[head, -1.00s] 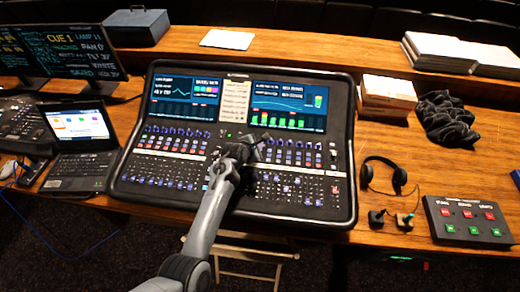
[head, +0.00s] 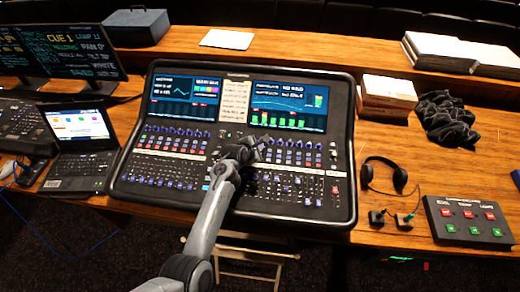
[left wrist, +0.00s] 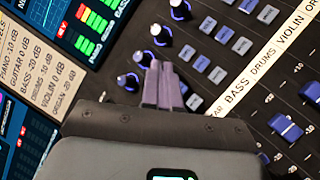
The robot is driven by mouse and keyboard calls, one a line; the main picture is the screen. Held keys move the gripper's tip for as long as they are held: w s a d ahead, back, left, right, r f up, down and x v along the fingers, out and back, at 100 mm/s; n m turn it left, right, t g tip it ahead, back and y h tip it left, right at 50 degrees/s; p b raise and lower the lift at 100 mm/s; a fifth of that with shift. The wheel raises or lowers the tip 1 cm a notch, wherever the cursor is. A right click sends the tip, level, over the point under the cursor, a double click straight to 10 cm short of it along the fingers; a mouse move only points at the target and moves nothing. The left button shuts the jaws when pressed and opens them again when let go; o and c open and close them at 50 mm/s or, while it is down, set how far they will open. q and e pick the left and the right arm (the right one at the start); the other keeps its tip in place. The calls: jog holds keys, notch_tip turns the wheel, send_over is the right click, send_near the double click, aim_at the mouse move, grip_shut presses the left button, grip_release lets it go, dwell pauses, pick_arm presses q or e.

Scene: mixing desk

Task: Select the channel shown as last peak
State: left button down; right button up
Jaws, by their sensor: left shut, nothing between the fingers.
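The mixing desk (head: 140,180) has two screens, knobs, buttons and faders. My left gripper (head: 258,146) is over the upper left part of its right-hand bank, fingers shut and empty. In the left wrist view the closed fingertips (left wrist: 163,84) are beside a row of blue-ringed knobs (left wrist: 161,35) and grey buttons (left wrist: 201,62); contact cannot be told. A white label strip (left wrist: 262,66) reads BASS, DRUMS, VIOLIN, with the ends cut off. A cream level list (left wrist: 30,62) names several instruments in dB. The right screen (head: 288,103) shows a curve and green bars. My right gripper is out of view.
A laptop (head: 77,140) and monitors (head: 70,50) stand left of the desk. Headphones (head: 384,176), a button box (head: 468,221), a stack of boxes (head: 388,92) and dark cloth (head: 446,120) lie to the right. Desk faders (left wrist: 288,125) lie beyond the label strip.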

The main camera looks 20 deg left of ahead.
pick_arm(q)
jog(key=shift+f, duration=0.25)
dwell(0.5)
jog(key=shift+r+p, duration=0.75)
jog(key=shift+p, duration=0.15)
jog(key=shift+s+r, duration=0.1)
jog(key=shift+r+p, duration=0.55)
jog(key=shift+p, duration=0.15)
jog(key=r+p, duration=0.2)
jog(key=p, duration=0.1)
jog(key=r+p, duration=0.1)
jog(key=shift+s+r, duration=0.25)
jog(key=shift+r, duration=0.15)
jog(key=shift+f, duration=0.1)
